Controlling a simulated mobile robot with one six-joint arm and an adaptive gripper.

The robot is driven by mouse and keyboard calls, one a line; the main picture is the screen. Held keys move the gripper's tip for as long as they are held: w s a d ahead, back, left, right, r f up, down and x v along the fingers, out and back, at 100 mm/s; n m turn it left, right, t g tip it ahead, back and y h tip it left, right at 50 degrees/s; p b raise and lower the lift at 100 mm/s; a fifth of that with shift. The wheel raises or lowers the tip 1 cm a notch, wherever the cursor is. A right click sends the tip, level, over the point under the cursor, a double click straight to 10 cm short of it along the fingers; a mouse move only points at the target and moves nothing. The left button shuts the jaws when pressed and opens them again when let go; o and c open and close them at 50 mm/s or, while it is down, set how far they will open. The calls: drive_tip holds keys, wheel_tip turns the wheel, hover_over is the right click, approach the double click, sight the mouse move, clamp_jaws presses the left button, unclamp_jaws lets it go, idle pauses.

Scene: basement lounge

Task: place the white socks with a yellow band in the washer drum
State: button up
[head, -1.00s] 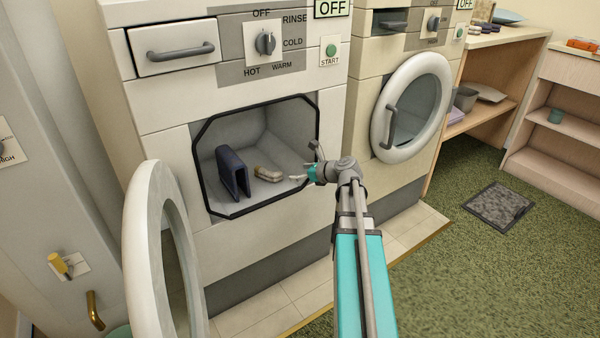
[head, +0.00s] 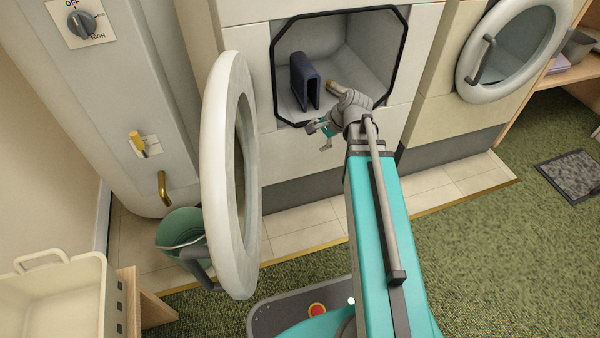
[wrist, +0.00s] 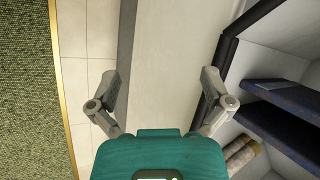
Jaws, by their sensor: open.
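The washer drum (head: 364,55) is an open, black-rimmed cavity in the front of the pale machine. The pale socks (head: 333,87) lie on its floor, partly hidden behind my wrist in the head view. In the wrist view the socks (wrist: 241,156) show at the lower right as a cream bundle with a yellowish-tan band. A dark navy folded cloth (head: 304,82) stands beside them, on their left in the head view. My gripper (head: 322,131) is open and empty, just outside the drum's lower edge. In the wrist view its spread fingers (wrist: 160,86) have nothing between them.
The round white washer door (head: 214,170) hangs open left of the drum. A green bucket (head: 182,228) stands behind it. A cream basket (head: 58,290) is at the lower left. A second machine with a closed door (head: 515,45) is at right. Green carpet (head: 490,265) is clear.

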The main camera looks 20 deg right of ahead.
drive_tip(key=s+a+f+n+g+h, duration=0.3)
drive_tip(key=s+a+n, duration=0.5)
drive_tip(key=n, duration=0.5)
drive_tip(key=shift+s+n+g+h, duration=0.4)
drive_tip(key=shift+s+g+h, duration=0.3)
drive_tip(key=shift+s+h, duration=0.25)
drive_tip(key=shift+a, duration=0.1)
